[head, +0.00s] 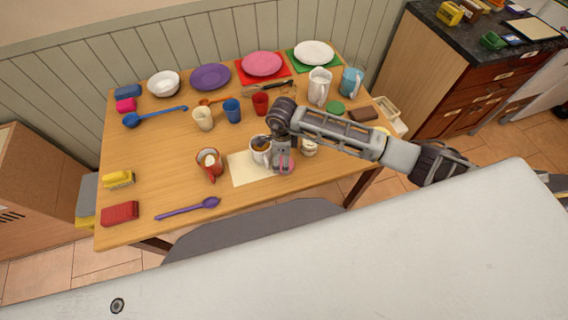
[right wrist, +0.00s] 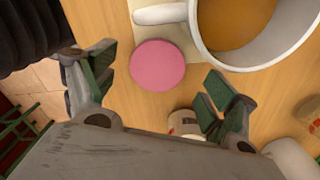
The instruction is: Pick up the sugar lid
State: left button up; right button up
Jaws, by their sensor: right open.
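A round flat pink disc (right wrist: 158,67), which looks like a lid, lies below my right gripper in the right wrist view. In the head view a bit of pink (head: 283,161) shows at the gripper, mostly hidden by it. My right gripper (head: 283,168) is over the front middle of the table. In the right wrist view its fingers (right wrist: 158,86) are spread apart and empty, with the disc seen between and beyond them. A small cream jar (head: 310,147) stands to the right of the gripper. My left gripper is not in view.
A white mug of brown drink (head: 260,145) stands close beside the gripper, its handle near the disc. A pale mat (head: 240,171) lies there.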

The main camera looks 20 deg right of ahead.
jog(key=shift+a+f, duration=0.1)
jog(key=shift+f, duration=1.55)
jog(key=c, duration=0.8)
